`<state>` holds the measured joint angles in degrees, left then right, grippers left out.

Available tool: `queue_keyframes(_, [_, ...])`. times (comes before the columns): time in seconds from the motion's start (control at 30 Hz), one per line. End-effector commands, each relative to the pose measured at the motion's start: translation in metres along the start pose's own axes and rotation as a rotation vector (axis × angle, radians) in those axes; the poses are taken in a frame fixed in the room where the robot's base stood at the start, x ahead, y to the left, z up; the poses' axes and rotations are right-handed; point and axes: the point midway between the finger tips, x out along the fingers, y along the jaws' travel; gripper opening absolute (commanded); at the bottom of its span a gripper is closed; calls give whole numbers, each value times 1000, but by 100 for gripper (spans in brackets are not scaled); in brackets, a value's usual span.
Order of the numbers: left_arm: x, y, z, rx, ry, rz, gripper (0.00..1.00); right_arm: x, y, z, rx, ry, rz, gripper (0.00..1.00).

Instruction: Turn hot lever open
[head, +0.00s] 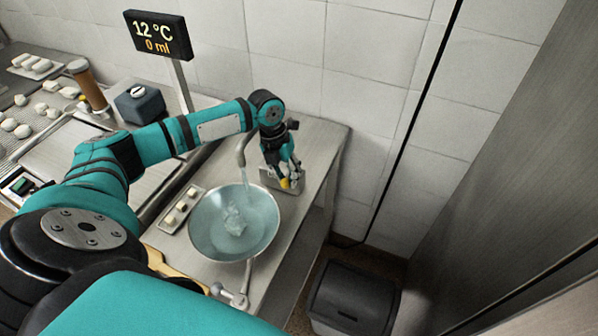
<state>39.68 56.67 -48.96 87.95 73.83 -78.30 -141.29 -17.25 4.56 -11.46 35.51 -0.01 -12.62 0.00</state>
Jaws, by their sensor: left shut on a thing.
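My left arm reaches across from the left, and my left gripper (285,182) points down beside the tap, at the right side of the bowl. It is shut on what appears to be the hot lever, which the fingers mostly hide. A small metal plate (297,182) shows around the fingertips. The curved metal tap (241,150) runs a stream of water into a round metal bowl (196,244), which holds water with ripples. The black display (158,36) on a post reads 12 °C and 0 ml. My right gripper is not in view.
A small tray (168,226) with pale pieces lies left of the bowl. A dark blue box (139,104) and a brown cylinder (88,88) stand further left. A dark bin (352,300) stands on the floor right of the counter. Tiled wall rises behind.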

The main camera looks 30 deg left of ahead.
Motion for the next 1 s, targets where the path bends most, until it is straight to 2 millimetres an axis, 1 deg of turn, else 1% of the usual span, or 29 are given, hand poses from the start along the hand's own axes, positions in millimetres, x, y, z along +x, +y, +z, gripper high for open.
queue_keyframes(0.13, [-2,4,0,6,-4,-2,0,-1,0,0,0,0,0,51])
queue_keyframes(0.43, [-2,4,0,7,-4,-3,0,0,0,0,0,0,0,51])
queue_keyframes(0.47, [-2,4,0,6,-4,-3,26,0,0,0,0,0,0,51])
queue_keyframes(0.63, [-2,4,0,6,-3,-2,48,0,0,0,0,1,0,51])
queue_keyframes(0.67, [-2,4,0,6,-2,-2,50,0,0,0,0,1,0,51])
queue_keyframes(0.9, [-2,4,-1,6,-1,-1,50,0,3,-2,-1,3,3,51])
queue_keyframes(1.0, [-9,4,0,5,-2,-2,50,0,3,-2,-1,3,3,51])
